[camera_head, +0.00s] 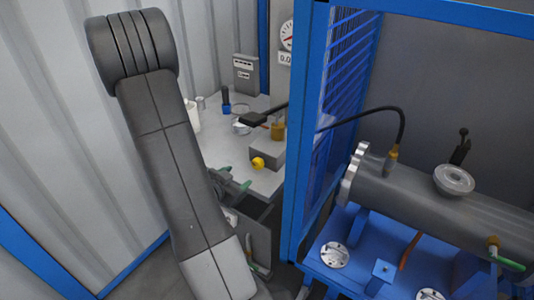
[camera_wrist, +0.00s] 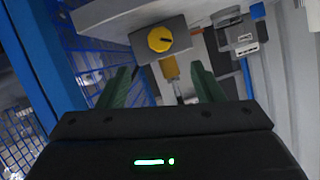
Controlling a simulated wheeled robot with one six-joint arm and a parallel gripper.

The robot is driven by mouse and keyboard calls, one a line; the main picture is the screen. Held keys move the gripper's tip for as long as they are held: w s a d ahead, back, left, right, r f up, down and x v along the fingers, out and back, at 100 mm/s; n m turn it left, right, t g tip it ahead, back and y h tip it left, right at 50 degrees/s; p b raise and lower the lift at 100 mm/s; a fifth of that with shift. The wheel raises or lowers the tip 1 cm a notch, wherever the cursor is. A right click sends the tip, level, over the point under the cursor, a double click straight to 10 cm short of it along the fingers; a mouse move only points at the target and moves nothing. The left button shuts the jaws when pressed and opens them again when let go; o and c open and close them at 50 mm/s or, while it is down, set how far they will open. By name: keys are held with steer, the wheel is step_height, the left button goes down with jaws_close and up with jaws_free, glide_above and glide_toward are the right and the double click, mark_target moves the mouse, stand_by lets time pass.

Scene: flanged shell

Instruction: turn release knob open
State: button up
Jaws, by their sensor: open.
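A yellow round knob (camera_head: 258,163) sits on the front of a small grey box (camera_head: 268,152) on the light bench. In the wrist view the knob (camera_wrist: 160,39) faces me and has a dark slot mark across it; the box (camera_wrist: 143,50) is around it. My gripper (camera_wrist: 162,82) is open, its two green fingers apart and empty. The knob lies beyond the fingertips, roughly centred between them, and nothing touches it. In the head view my gripper (camera_head: 237,178) is just left of and below the knob, partly hidden by my arm.
A blue frame post (camera_head: 303,130) and mesh guard stand right of the box. Behind it hang a dark hose (camera_head: 265,117) and a brass fitting (camera_head: 278,130). A grey flanged cylinder (camera_head: 420,195) lies on a blue stand at right. The bench (camera_head: 215,150) has some clear room.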

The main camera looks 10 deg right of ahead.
mark_target(256, 166)
steer(key=p+x, duration=0.1)
steer(key=x, duration=1.2)
steer(key=shift+w+d+f, duration=0.15)
steer(key=shift+w+d, duration=0.05)
steer(key=c, duration=1)
steer(key=shift+o, duration=0.2)
steer(key=n+p, duration=0.1)
steer(key=g+p, duration=0.1)
steer(key=p, duration=0.1)
steer(key=shift+r+n+h, duration=0.2)
steer(key=shift+n+h, duration=0.2)
steer(key=shift+f+n+g+h+p, duration=0.15)
steer(key=shift+n+g+h+p, duration=0.4)
steer(key=shift+n+p, duration=0.6)
